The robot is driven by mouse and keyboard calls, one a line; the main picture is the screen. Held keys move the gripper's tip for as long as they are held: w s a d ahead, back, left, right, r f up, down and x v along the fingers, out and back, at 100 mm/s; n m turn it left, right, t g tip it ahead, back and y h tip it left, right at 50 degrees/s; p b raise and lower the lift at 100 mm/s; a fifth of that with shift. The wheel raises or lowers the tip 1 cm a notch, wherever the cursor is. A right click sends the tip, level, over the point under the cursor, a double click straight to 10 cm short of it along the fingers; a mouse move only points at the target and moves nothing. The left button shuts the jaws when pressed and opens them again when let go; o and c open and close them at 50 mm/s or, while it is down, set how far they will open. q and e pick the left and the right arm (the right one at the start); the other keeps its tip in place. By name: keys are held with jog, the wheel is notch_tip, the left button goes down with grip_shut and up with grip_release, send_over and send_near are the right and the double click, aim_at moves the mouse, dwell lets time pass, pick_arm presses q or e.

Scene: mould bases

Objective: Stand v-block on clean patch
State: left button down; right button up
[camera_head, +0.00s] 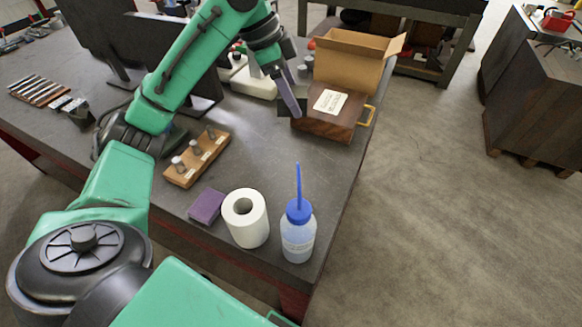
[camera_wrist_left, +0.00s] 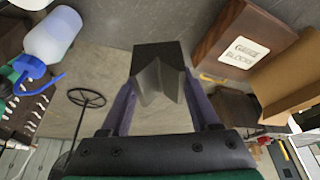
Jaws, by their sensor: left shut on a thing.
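My left gripper (camera_head: 291,104) is over the far right part of the grey bench, just left of the wooden gauge-block box. It is shut on the dark v-block (camera_head: 301,103), which is partly hidden behind the fingers. In the left wrist view, the v-block (camera_wrist_left: 157,72) sits between the two fingertips of the left gripper (camera_wrist_left: 160,100), its V notch facing the camera. I cannot tell whether the block touches the bench. I cannot make out a clear outline of a clean patch; the bench top (camera_head: 255,150) has a paler sheen near its middle. My right gripper is not in view.
The gauge-block box (camera_head: 318,127) and an open cardboard box (camera_head: 345,65) stand close right. A wooden holder with pegs (camera_head: 196,158), purple sponge (camera_head: 206,206), paper roll (camera_head: 246,218) and blue-capped bottle (camera_head: 298,235) stand nearer. Monitors are at left. The bench between holder and box is clear.

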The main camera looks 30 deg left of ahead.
pick_arm(q)
jog(key=shift+s+d, duration=0.3)
jog(key=shift+s, duration=0.05)
notch_tip(320, 180, down, 6)
jog(key=a, duration=0.1)
jog(key=p, duration=0.1)
send_over(292, 173)
jog(key=shift+m, duration=0.3)
notch_tip(292, 173, down, 9)
jog(key=shift+r, duration=0.1)
jog(key=shift+w+a+f+p, duration=0.1)
jog(key=shift+f+p, duration=0.25)
jog(key=shift+f, duration=2.25)
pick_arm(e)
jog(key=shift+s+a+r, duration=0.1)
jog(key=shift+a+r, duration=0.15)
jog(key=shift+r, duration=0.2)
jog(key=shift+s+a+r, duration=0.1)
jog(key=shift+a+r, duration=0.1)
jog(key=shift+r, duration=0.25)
pick_arm(q)
jog(key=shift+f, duration=0.1)
jog(key=shift+c, duration=0.6)
grip_release()
jog(key=shift+f, duration=0.1)
